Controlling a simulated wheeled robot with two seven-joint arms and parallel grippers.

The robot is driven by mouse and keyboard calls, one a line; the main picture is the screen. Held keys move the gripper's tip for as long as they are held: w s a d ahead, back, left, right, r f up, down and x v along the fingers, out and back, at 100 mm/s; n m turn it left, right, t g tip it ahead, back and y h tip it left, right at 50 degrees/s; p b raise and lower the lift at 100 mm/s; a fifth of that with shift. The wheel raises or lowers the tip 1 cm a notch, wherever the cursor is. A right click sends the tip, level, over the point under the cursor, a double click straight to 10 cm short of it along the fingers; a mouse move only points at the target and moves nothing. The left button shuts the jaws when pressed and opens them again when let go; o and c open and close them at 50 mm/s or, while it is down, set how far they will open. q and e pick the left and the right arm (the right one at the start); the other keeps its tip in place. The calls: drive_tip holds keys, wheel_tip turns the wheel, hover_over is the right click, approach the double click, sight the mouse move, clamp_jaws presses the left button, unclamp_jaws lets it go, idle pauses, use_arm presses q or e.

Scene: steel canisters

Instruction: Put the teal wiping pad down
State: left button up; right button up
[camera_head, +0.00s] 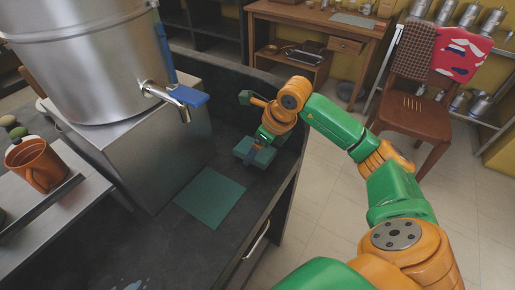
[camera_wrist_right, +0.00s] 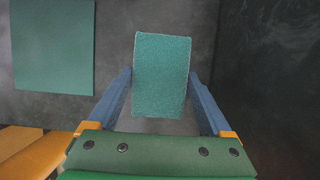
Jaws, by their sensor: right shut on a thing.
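The teal wiping pad (camera_wrist_right: 161,75) is a fuzzy rectangular block between the two blue fingers of my right gripper (camera_head: 253,153). The fingers press against its two sides, and the gripper is shut on it. In the head view the pad (camera_head: 264,157) is partly hidden by the gripper, low over the dark counter; I cannot tell whether it touches the surface. A flat green mat (camera_head: 208,198) lies on the counter to the left of the pad and nearer; it also shows at the upper left of the wrist view (camera_wrist_right: 52,45). My left gripper is not in view.
A large steel canister (camera_head: 85,60) with a blue-handled tap (camera_head: 180,97) stands on a steel box (camera_head: 150,150) left of the mat. An orange mug (camera_head: 37,165) stands at far left. The counter's raised edge runs close to the pad's right.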

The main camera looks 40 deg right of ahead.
drive_tip(key=shift+f, duration=0.45)
drive_tip(key=shift+f, duration=0.2)
drive_tip(key=shift+s+f+b, duration=0.25)
drive_tip(key=shift+f+b, duration=0.1)
drive_tip(key=shift+b, duration=0.3)
drive_tip(key=o, duration=1.1)
drive_tip(key=shift+s+a, duration=0.1)
drive_tip(key=shift+s, duration=0.05)
drive_tip(key=shift+r+p, duration=0.65)
drive_tip(key=shift+p, duration=0.2)
drive_tip(key=v, duration=1.1)
drive_tip(key=shift+d+r, duration=0.2)
drive_tip(key=shift+r, duration=0.15)
